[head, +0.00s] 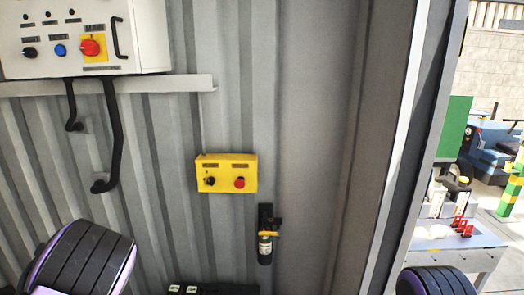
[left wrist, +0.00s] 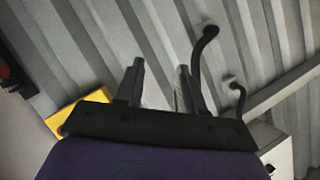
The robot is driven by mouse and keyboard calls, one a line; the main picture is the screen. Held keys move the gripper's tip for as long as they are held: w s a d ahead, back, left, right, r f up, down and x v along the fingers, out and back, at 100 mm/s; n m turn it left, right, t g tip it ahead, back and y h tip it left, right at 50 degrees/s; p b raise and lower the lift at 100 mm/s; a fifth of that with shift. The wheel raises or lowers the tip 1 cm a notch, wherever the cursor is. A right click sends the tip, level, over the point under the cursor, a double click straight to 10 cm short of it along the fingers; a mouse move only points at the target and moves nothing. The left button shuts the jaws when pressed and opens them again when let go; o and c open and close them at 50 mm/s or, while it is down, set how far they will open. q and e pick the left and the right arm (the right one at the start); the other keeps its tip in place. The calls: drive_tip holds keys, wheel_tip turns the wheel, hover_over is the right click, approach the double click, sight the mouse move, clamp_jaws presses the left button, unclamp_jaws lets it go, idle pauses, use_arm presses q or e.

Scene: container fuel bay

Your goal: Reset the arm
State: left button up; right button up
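My left gripper (left wrist: 160,80) shows in the left wrist view, with its two dark fingers apart and nothing between them. It points at the grey corrugated wall (left wrist: 110,45), and no object touches the fingers. In the head view, a black and purple part of my left arm (head: 85,258) shows at the lower left, but its fingers do not show. A dark rounded part of my right arm (head: 437,282) shows at the bottom right edge. My right gripper is out of view.
A white control panel (head: 85,38) with a red knob hangs at the upper left, with black cables below. A yellow button box (head: 227,173) and a small extinguisher (head: 265,245) are on the wall. A grey door post (head: 400,150) stands right; a bench (head: 455,245) is beyond it.

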use_arm(q)
drive_tip(key=s+d+f+n+g+b, duration=0.15)
drive_tip(key=s+f+n, duration=0.35)
drive_tip(key=s+f, duration=0.7)
drive_tip(key=s+d+f+n+g+b, duration=0.1)
drive_tip(key=s+d+f+g, duration=0.2)
drive_tip(key=s+f, duration=0.4)
drive_tip(key=s+d+f+n+g+h+b, duration=0.1)
drive_tip(key=s+d+f, duration=0.5)
drive_tip(key=s, duration=0.7)
drive_tip(key=s+d+f+n+g+b, duration=0.3)
drive_tip(key=s+d+f+g, duration=0.1)
drive_tip(key=s+f, duration=0.4)
drive_tip(key=s, duration=0.2)
drive_tip(key=shift+s+d+g, duration=0.3)
drive_tip(key=shift+g, duration=0.05)
drive_tip(key=shift+r, duration=0.15)
drive_tip(key=shift+o, duration=0.4)
